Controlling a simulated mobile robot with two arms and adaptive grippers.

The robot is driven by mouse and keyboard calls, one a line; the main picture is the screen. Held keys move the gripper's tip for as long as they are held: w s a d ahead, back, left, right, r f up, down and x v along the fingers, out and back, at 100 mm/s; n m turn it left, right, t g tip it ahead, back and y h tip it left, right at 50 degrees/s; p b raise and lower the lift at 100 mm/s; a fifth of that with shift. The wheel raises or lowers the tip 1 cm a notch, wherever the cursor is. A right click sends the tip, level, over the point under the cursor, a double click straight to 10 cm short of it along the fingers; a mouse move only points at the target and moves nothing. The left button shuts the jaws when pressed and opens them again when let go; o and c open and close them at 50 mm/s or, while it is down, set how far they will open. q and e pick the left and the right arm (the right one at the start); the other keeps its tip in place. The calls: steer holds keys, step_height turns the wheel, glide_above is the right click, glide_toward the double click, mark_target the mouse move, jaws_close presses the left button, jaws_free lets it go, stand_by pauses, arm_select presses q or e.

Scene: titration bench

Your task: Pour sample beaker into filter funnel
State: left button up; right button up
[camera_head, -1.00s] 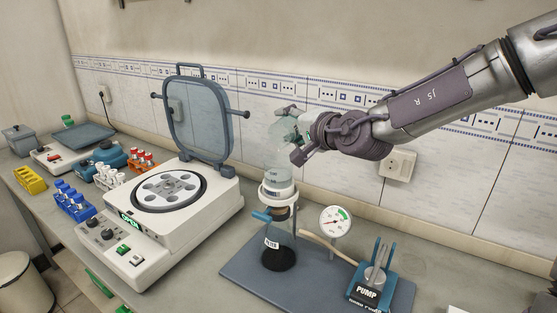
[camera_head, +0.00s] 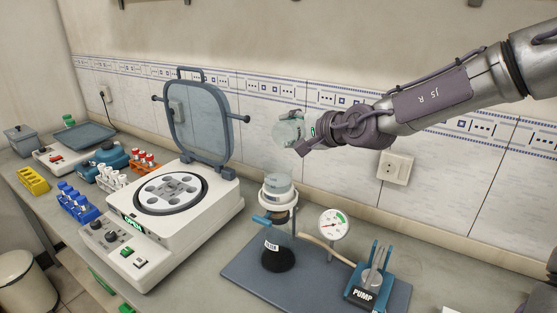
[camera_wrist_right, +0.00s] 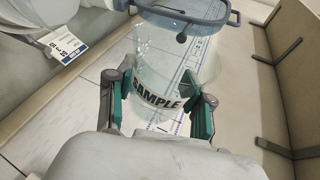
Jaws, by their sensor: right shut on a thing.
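My right gripper (camera_head: 309,131) is shut on the sample beaker (camera_head: 287,132), a clear glass vessel held in the air above the filter funnel. The beaker also shows in the right wrist view (camera_wrist_right: 166,66), between the two fingers (camera_wrist_right: 160,112), with its SAMPLE label facing the camera. It looks roughly upright or slightly tilted in the head view; I cannot tell whether liquid is in it. The filter funnel (camera_head: 278,183) is clear and sits in a white ring on top of the dark-bottomed filter flask (camera_head: 279,257). My left gripper is not in view.
The flask stands on a blue-grey base (camera_head: 247,278) with a pressure gauge (camera_head: 334,224) and a pump (camera_head: 367,289) to its right. An open-lidded centrifuge (camera_head: 170,215) stands to the left, with several tube racks beyond it. The tiled wall is behind.

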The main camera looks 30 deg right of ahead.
steer(key=shift+w+d+r+m+g+y+p, duration=0.15)
steer(key=shift+m+g+y+p, duration=0.3)
steer(key=shift+p, duration=1.45)
steer(key=shift+s+d+m+g+y+p, duration=0.15)
steer(key=shift+m+p, duration=0.5)
steer(key=shift+p, duration=1.2)
steer(key=shift+a+f+m+g+y+p, duration=0.1)
steer(key=shift+f+m+g+y+p, duration=0.2)
steer(key=shift+f+m+y+p, duration=0.35)
steer(key=shift+w+b, duration=0.15)
steer(key=shift+b, duration=0.65)
steer(key=shift+m+g+b, duration=0.3)
steer(key=shift+m+b, duration=0.05)
steer(key=shift+b, duration=0.05)
steer(key=shift+r+m+y+b, duration=0.2)
steer(key=shift+m+y+b, duration=0.45)
steer(key=shift+b, duration=0.4)
step_height(320, 180, down, 8)
steer(key=w+d+m+g+y+b, duration=0.2)
steer(key=d+m+y+b, duration=0.1)
steer(key=b, duration=1.1)
steer(key=shift+m+y, duration=0.5)
steer(key=shift+m, duration=0.05)
step_height(320, 180, up, 4)
